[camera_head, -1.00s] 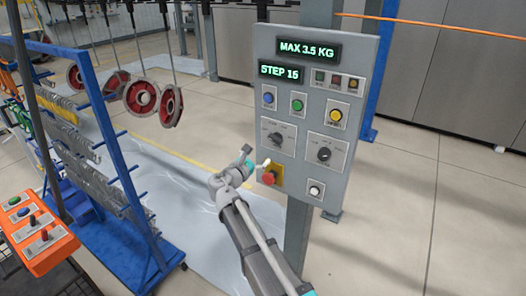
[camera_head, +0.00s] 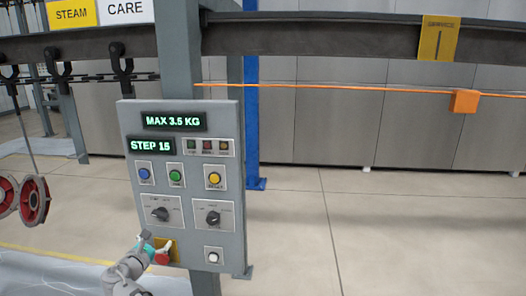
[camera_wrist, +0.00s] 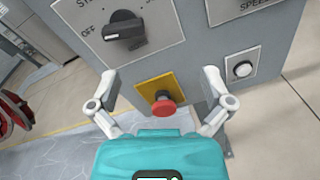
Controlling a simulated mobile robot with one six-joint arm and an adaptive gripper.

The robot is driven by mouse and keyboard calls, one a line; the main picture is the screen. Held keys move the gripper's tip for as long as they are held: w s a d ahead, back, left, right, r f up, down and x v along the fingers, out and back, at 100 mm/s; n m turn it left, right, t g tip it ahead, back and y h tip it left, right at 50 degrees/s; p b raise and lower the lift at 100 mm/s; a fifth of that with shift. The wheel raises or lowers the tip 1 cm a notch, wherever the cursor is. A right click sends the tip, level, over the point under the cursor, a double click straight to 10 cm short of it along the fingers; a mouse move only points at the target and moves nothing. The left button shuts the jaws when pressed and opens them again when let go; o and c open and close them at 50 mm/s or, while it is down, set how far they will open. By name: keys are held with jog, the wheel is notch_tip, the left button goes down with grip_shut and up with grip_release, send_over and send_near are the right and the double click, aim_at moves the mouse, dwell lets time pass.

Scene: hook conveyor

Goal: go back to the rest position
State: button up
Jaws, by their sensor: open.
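My gripper (camera_head: 153,246) is in front of the lower left of the grey control panel (camera_head: 228,135), near the red mushroom button (camera_head: 162,257) on its yellow plate. In the wrist view my gripper (camera_wrist: 158,86) is open and empty, its two fingers spread to either side of the red button (camera_wrist: 163,106). The fingers appear apart from the button. The panel displays read MAX 3.5 KG and STEP 15. Only the end of my arm shows in the head view.
A dark overhead rail (camera_head: 300,36) with hooks runs across the top. Red wheels (camera_head: 33,201) hang at the left. An orange cord (camera_head: 350,88) carries an orange box (camera_head: 464,101). A white button (camera_wrist: 242,69) and dark rotary knob (camera_wrist: 124,30) flank the red button. Floor at right is clear.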

jog(key=w+d+f+m+g+h, duration=0.1)
jog(key=d+f+m+g, duration=0.3)
jog(key=d, duration=0.7)
jog(key=w+d+f+m+g+h, duration=0.1)
jog(key=d+f+m+g+h, duration=0.15)
jog(key=d+m, duration=0.55)
jog(key=w+d+f+m+g, duration=0.1)
jog(key=d+f+m+g, duration=0.25)
jog(key=d, duration=0.95)
jog(key=s+d+f+m+g+y, duration=0.3)
jog(key=s+d+m, duration=0.4)
jog(key=d, duration=0.2)
jog(key=s+d+f+m+g+y, duration=0.3)
jog(key=s+d+m, duration=0.4)
jog(key=d, duration=0.3)
jog(key=shift+s+d+f+m+g, duration=0.25)
jog(key=shift+s+f+m+g, duration=0.1)
jog(key=shift+f+m+g, duration=0.25)
